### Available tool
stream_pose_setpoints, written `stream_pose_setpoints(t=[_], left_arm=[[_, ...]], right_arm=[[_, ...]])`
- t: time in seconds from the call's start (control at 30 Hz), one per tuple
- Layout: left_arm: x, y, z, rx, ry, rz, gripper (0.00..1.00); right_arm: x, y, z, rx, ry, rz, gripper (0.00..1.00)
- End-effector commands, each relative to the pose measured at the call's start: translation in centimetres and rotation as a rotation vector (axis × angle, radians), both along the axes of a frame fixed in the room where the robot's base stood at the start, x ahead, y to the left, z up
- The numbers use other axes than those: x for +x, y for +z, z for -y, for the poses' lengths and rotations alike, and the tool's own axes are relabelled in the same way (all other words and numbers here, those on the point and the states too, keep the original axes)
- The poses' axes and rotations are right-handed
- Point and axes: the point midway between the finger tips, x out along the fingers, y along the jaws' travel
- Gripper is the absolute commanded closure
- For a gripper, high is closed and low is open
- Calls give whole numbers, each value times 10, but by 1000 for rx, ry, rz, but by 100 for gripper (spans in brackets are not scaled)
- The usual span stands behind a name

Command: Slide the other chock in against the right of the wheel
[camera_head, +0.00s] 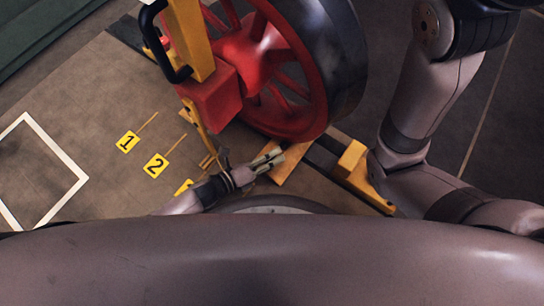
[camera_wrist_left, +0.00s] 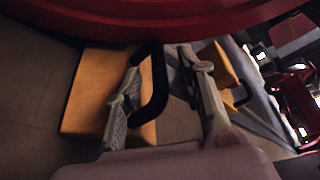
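The large red wheel (camera_head: 285,75) with a dark tread stands in the upper middle of the head view; its red rim also crosses the top of the left wrist view (camera_wrist_left: 150,22). My left gripper (camera_head: 271,158) is low beside the wheel, over a yellow chock (camera_head: 291,165). In the left wrist view, its fingers (camera_wrist_left: 160,62) are apart, with the black handle (camera_wrist_left: 155,85) of a yellow chock (camera_wrist_left: 92,90) between them, nearer the left finger. I cannot tell whether they touch. Another yellow piece with a black handle (camera_wrist_left: 222,65) shows behind the right finger. My right gripper is not in view.
A dark rail (camera_head: 322,158) runs under the wheel, with a yellow block (camera_head: 352,160) at its right, close to my right arm. A red and yellow stand (camera_head: 210,95) is left of the wheel. Numbered yellow plates (camera_head: 128,141) and a white square outline (camera_head: 75,163) mark the floor.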

Motion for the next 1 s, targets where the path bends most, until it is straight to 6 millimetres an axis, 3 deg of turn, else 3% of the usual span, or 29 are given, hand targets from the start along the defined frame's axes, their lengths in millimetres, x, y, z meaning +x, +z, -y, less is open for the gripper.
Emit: stream_pose_setpoints(t=[0.4,1.0], left_arm=[[4,-1,5,0,1,-1,64],[4,-2,5,0,1,-1,100]], right_arm=[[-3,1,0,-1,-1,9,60],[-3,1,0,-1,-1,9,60]])
